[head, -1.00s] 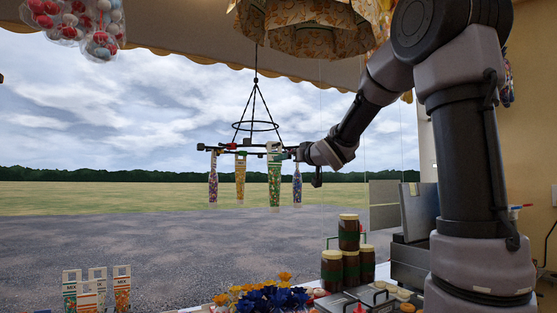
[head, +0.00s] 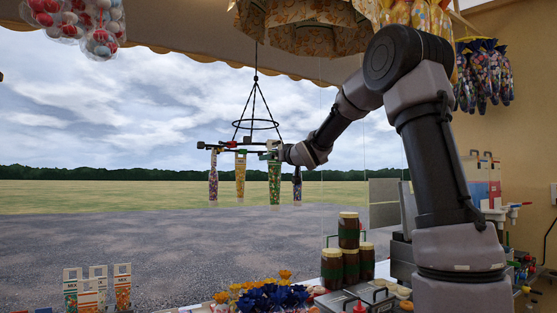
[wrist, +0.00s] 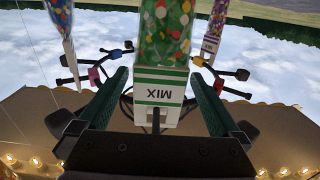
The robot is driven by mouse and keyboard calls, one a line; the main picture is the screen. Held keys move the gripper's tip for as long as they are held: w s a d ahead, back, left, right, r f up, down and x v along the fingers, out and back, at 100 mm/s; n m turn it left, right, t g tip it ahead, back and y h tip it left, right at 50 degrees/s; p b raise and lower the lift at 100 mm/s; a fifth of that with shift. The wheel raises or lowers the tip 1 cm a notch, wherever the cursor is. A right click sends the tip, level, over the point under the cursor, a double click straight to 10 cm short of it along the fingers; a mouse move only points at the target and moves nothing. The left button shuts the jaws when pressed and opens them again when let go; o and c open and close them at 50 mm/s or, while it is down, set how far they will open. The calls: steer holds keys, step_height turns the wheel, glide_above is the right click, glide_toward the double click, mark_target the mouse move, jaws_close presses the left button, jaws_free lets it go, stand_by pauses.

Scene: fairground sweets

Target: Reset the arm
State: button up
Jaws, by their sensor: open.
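My gripper (head: 272,152) is at the right side of the hanging rack (head: 232,146), close to the green-labelled MIX bag (head: 274,183). In the wrist view my gripper (wrist: 158,75) is open, with its two green fingers apart. The bag's white and green MIX header (wrist: 158,90) shows between the fingers, with a gap on each side. The bag hangs straight from the rack in the head view. A dark peg meets the header near my gripper's palm. In the head view the fingers are too small to make out.
Other sweet bags hang close by: a yellow-orange one (head: 240,178), a slim one (head: 213,180) and one partly behind my arm (head: 297,188). Brown jars (head: 349,232) and flowers (head: 268,295) stand on the counter below. MIX packets (head: 97,288) stand lower left. Open air lies left of the rack.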

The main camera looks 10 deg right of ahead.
steer(key=shift+w+a, duration=0.1)
steer(key=shift+w, duration=0.1)
steer(key=c, duration=1.2)
steer(key=shift+r, duration=0.2)
steer(key=shift+r, duration=0.3)
steer(key=shift+s, duration=0.1)
steer(key=shift+s+d, duration=0.25)
steer(key=shift+s, duration=0.4)
